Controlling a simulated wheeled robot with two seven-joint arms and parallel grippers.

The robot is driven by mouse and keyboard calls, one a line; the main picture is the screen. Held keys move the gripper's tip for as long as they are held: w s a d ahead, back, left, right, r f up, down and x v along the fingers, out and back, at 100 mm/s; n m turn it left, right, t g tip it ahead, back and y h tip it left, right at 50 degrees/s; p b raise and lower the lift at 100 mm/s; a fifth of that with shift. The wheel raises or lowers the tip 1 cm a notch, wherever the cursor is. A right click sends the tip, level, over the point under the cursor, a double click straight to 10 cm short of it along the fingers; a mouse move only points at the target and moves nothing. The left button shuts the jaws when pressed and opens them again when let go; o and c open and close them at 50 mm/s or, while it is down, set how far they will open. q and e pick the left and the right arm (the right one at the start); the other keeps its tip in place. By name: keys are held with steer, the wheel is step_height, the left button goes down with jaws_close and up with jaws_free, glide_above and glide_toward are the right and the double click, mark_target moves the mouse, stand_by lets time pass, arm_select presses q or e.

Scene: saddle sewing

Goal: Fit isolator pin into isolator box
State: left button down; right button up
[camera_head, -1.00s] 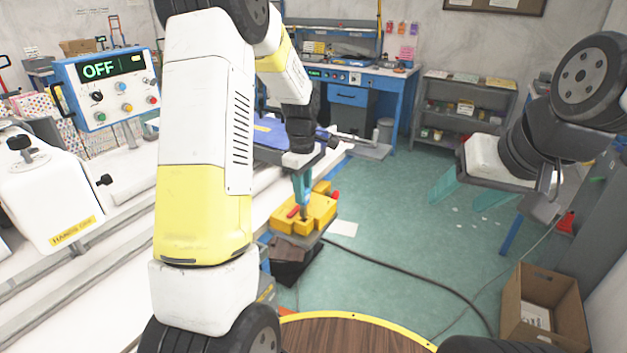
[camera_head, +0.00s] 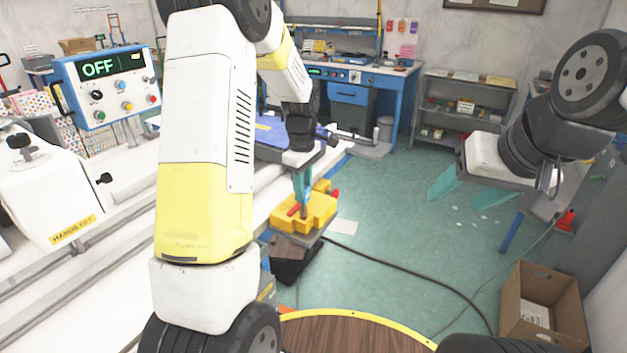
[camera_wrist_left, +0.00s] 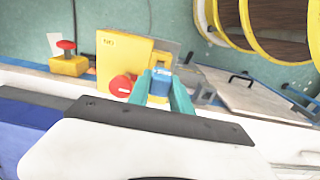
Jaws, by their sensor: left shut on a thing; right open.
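The yellow isolator box (camera_head: 318,212) stands on a small ledge below my left gripper (camera_head: 302,203). In the left wrist view the box (camera_wrist_left: 112,58) carries a round red knob (camera_wrist_left: 122,85). My left gripper's teal fingers (camera_wrist_left: 160,86) are shut on a small blue-topped piece (camera_wrist_left: 161,80), which appears to be the isolator pin. The piece is at the box's edge in that view; its lower end is hidden, so I cannot tell whether it is inside the box. My right gripper (camera_head: 464,190) is open and empty, far to the right.
A small yellow block with a red knob (camera_wrist_left: 68,63) is beside the box. A control unit reading OFF (camera_head: 105,85) stands at the left by a white machine (camera_head: 50,190). A cardboard box (camera_head: 545,310) is on the floor at right. The green floor between is mostly free, with a cable.

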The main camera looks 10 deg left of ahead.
arm_select(q)
steer(key=shift+f, duration=2.3)
steer(key=c, duration=1.1)
jaws_free()
steer(key=shift+r, duration=3.9)
steer(key=shift+r, duration=0.15)
